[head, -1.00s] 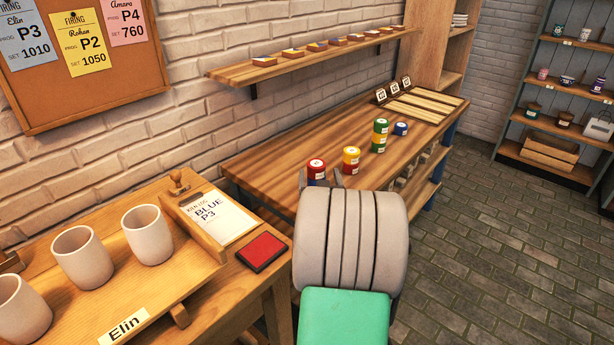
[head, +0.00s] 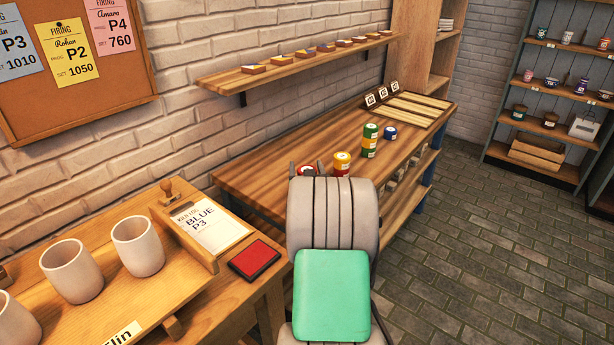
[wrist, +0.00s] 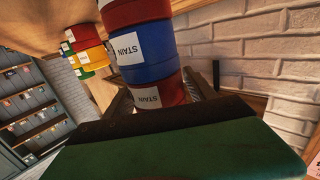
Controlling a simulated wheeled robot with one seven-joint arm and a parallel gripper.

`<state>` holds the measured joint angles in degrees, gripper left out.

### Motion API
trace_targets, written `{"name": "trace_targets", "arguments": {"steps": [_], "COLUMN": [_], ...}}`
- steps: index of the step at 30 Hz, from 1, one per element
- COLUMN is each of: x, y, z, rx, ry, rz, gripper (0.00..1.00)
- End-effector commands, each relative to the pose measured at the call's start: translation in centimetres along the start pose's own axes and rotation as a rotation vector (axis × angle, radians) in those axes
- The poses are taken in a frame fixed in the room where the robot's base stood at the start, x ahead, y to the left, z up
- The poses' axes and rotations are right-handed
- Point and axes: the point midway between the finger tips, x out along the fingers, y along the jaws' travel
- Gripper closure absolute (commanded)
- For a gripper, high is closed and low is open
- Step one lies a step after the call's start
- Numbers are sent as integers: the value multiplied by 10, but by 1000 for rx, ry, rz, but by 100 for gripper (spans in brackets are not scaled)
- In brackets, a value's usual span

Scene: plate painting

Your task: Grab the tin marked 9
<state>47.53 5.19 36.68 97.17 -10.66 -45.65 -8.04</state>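A stack of tins stands on the long wooden table. No number is legible. Other tins are a yellow-topped stack (head: 342,162), a green-topped stack (head: 369,140) and a blue tin (head: 390,132).
The long table (head: 262,180) runs along the brick wall below a shelf (head: 285,72) of small samples. A rack with slats (head: 420,112) is at its far end. The near bench holds cups (head: 137,245), a clipboard (head: 210,225) and a red pad (head: 254,260).

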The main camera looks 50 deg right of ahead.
Motion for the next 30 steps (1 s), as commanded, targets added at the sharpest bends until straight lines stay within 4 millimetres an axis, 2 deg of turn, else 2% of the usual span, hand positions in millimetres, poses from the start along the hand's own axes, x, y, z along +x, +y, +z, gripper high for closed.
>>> {"name": "trace_targets", "arguments": {"steps": [2, 21, 30], "x": [0, 0, 0], "y": [0, 1, 0], "z": [0, -1, -5], "rx": [0, 0, -1], "ry": [0, 1, 3], "rz": [0, 1, 1], "gripper": [43, 94, 94]}}
